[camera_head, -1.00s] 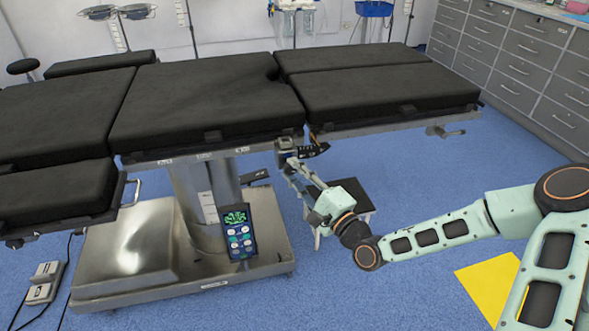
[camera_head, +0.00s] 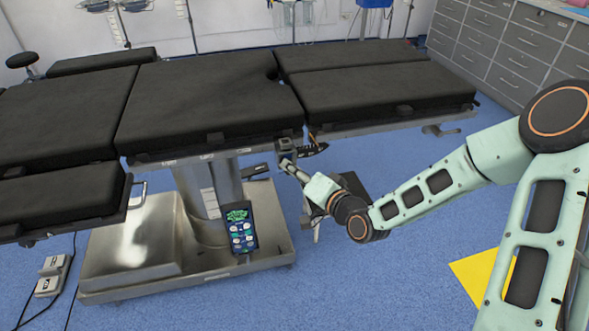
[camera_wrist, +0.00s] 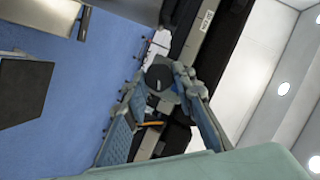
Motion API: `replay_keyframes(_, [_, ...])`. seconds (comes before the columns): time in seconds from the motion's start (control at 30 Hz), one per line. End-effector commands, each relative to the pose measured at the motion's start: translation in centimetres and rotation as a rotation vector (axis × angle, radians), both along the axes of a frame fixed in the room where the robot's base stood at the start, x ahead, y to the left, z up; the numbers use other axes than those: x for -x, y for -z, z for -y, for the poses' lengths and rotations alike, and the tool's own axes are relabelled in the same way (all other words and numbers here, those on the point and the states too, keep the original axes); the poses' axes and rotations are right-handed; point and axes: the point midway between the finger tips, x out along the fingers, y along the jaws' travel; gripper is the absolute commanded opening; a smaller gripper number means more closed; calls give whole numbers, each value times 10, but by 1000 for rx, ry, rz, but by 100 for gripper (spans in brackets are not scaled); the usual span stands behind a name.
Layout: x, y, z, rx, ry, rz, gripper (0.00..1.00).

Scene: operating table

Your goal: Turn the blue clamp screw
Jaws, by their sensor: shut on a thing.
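The clamp (camera_head: 286,146) sits on the side rail of the operating table (camera_head: 210,110), below the black pad, near the middle. My gripper (camera_head: 291,162) reaches up to it from the lower right and is small in the head view. In the wrist view, the clamp screw's round knob (camera_wrist: 158,77) looks dark grey-blue and lies between the tips of my gripper (camera_wrist: 161,88). The two fingers are shut on the knob, one on each side. The screw's shaft and the exact finger contact are hidden.
A hand control (camera_head: 240,229) with a green display hangs by the table column, left of my arm. Grey drawers (camera_head: 500,45) line the back right. Blue floor is open in front.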

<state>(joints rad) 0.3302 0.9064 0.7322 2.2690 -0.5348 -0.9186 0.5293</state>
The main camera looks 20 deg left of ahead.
Motion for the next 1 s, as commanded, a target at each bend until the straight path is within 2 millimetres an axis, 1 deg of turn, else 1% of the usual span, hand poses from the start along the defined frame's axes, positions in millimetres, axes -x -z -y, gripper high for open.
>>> replay_keyframes(0.7, [4, 0, -7, 577, -4, 363, 0])
replay_keyframes(1.0, [5, -1, -9, 791, -3, 492, 0])
